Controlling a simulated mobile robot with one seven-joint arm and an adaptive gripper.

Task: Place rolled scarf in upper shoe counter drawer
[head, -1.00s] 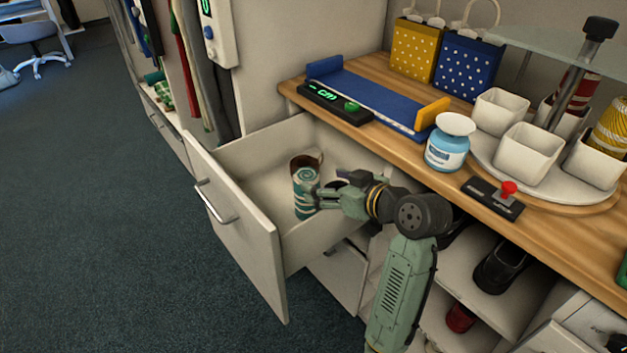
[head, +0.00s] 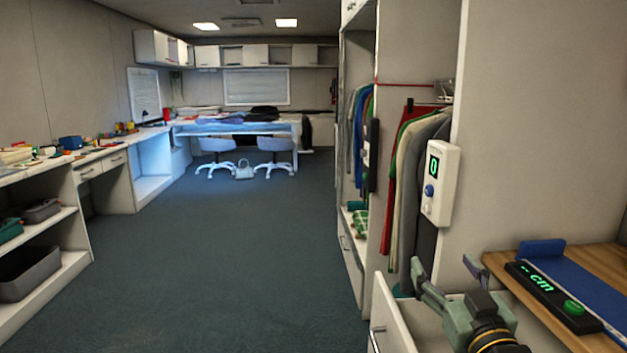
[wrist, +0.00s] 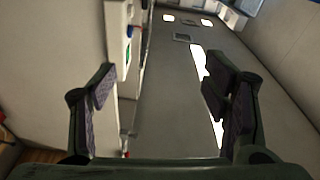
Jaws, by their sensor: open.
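The open upper drawer (head: 396,322) shows only in part at the bottom right of the head view, with its front panel and a strip of its inside. The rolled scarf is not visible in either current view; most of the drawer floor is cut off or behind my arm. My gripper (head: 446,267) is raised above the drawer, fingers spread and pointing up. In the wrist view my gripper (wrist: 160,92) is open with nothing between its fingers.
The wooden counter (head: 600,262) with a blue measuring board (head: 575,288) and its display (head: 548,290) is right of my gripper. A wall unit (head: 440,185) and hanging clothes (head: 412,165) stand close behind. The carpeted aisle (head: 240,250) is clear.

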